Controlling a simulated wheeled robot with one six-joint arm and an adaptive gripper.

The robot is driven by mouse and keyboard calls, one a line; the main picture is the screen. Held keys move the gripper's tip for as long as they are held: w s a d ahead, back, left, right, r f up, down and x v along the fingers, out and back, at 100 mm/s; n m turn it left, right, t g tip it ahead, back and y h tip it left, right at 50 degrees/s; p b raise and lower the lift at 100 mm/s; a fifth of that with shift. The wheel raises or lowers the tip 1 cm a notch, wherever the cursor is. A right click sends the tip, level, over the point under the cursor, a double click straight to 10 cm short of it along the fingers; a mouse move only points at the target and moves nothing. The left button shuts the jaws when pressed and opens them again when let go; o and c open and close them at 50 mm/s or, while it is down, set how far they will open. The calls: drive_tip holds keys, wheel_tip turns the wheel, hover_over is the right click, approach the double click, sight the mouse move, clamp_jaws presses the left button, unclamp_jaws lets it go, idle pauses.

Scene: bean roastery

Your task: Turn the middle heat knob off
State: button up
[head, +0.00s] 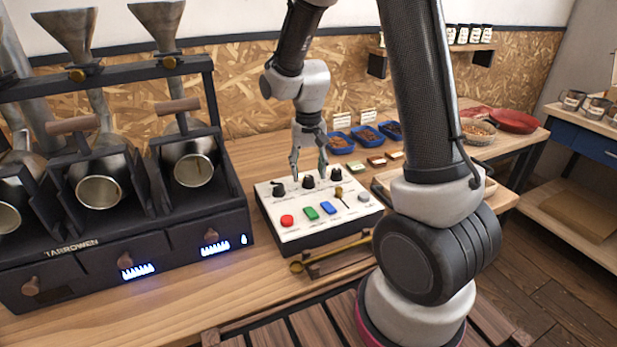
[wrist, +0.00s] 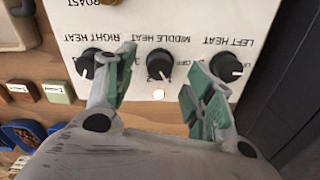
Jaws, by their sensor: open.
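The white control panel (head: 330,215) carries a row of three black heat knobs along its far edge. The middle heat knob (head: 308,182) is the centre one; it also shows in the wrist view (wrist: 158,64), under an upside-down MIDDLE HEAT label. A white line marks its pointer, but its exact setting is hard to read. My gripper (head: 309,174) is open above this knob. In the wrist view, its green-padded fingers (wrist: 158,74) stand either side of the middle knob with gaps, the left finger close to the right heat knob (wrist: 88,63). The left heat knob (wrist: 227,67) is clear of the fingers.
The roaster (head: 120,200) stands close on the left. Blue trays (head: 366,137) lie behind. A wooden rack with a brass scoop (head: 297,267) lies in front.

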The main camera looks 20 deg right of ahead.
drive_tip(key=shift+f, duration=1.4)
drive_tip(key=c, duration=1)
drive_tip(key=shift+c, duration=0.2)
drive_tip(key=shift+n, duration=0.3)
drive_tip(key=n, duration=0.5)
drive_tip(key=shift+n, duration=0.3)
drive_tip(key=n, duration=0.5)
drive_tip(key=shift+n, duration=0.3)
